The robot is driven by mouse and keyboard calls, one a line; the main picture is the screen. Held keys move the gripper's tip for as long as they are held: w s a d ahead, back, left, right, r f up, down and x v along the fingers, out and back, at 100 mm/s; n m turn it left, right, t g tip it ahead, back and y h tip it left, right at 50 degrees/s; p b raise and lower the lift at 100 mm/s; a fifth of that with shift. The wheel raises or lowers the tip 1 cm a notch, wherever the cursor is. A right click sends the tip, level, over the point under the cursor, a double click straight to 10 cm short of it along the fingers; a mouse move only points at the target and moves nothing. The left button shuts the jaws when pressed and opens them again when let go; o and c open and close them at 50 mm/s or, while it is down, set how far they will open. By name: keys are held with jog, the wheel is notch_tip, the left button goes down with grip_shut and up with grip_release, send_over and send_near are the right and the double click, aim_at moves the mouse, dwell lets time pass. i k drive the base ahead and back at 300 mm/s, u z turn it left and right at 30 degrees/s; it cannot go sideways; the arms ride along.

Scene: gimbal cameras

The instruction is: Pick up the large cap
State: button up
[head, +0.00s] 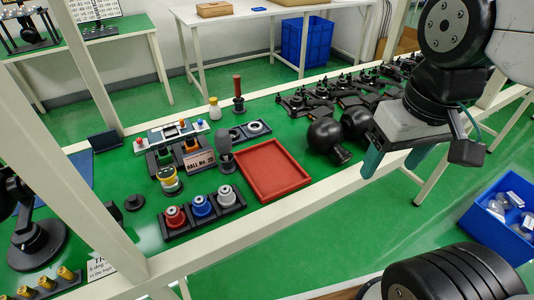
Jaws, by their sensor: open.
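My gripper (395,157) is at the upper right, with two teal fingers spread apart and nothing between them. It hangs over the front edge of the green table (238,140), right of the red tray. I cannot tell for sure which thing is the large cap. A small black round piece (134,202) lies alone on the left part of the table. A black holder at the front carries a red piece (175,217), a blue piece (201,206) and a grey piece (226,195), all upright. All of these are well to the left of my gripper.
A red tray (270,170) lies mid-table, its inside empty. Two black rounded objects (326,138) stand right of it, with several black devices behind. A white frame post (85,65) crosses the left side. A blue bin (500,213) stands at the lower right.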

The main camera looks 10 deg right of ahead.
aim_at(135, 202)
jog(key=u, duration=1.2)
